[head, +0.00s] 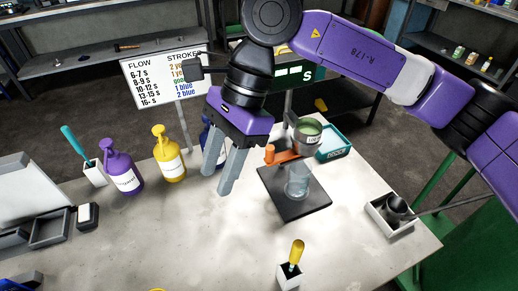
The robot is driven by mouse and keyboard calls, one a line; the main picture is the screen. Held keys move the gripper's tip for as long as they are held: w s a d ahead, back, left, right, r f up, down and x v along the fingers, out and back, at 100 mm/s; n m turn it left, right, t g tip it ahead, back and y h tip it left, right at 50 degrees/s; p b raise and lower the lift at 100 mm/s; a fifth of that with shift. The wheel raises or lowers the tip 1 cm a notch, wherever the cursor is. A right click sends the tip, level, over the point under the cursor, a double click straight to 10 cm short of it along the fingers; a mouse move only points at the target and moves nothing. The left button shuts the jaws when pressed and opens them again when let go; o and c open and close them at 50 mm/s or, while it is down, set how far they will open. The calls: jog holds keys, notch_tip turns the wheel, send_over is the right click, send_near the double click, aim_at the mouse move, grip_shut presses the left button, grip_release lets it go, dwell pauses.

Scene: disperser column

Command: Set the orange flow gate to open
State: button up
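The orange flow gate (283,156) shows as a short orange lever just below and left of the metal cup (307,133), which holds something green. Its left end has a raised orange knob. I cannot tell the gate's setting from this view. A clear glass beaker (297,182) stands below the cup on a dark base plate (297,207). My gripper (216,181) points down to the left of the gate, apart from it. Its two grey fingers have a gap between them with nothing held.
Purple (122,173) and yellow (169,158) pump bottles stand at left, with a blue bottle (205,132) partly behind my gripper. A yellow-handled tool (296,253) stands in front.

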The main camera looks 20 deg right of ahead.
aim_at(270, 152)
jog(key=w+d+h, duration=0.1)
jog(key=w+d, duration=0.1)
jog(key=d, duration=0.2)
jog(key=w+d+t+h, duration=0.1)
jog(key=w+d+h, duration=0.1)
jog(key=d, duration=0.2)
jog(key=w+d+r+h, duration=0.1)
jog(key=w+d+h, duration=0.1)
jog(key=d, duration=0.2)
jog(key=shift+d+r+m+t, duration=0.1)
jog(key=shift+d+m+t, duration=0.1)
jog(key=shift+m+t, duration=0.2)
jog(key=shift+f+p, duration=0.5)
jog(key=shift+f, duration=3.3)
grip_shut()
